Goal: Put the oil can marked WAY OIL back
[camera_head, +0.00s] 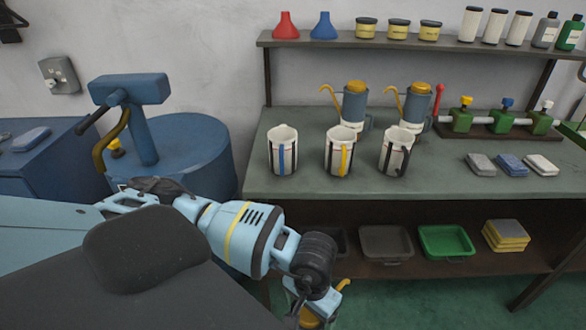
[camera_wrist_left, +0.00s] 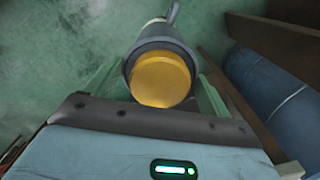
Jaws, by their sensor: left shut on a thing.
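My left gripper (camera_head: 312,300) is low in front of the bench in the head view, mostly hidden by its own wrist. It is shut on a blue-grey oil can with a yellow cap; the can (camera_wrist_left: 161,78) shows cap-on between the fingers in the left wrist view, above the green floor. Its yellow spout (camera_head: 343,285) shows in the head view. Its marking cannot be seen. Two similar cans stand upright on the bench, a left can (camera_head: 354,108) and a right can (camera_head: 416,108), their labels not readable. My right gripper is not in view.
Three white jugs (camera_head: 340,150) stand in front of the cans on the bench top (camera_head: 300,185). Green valves (camera_head: 500,120) and several small blocks (camera_head: 511,166) are to the right. A lower shelf holds a green bin (camera_head: 446,243). A blue drum (camera_head: 190,150) stands left.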

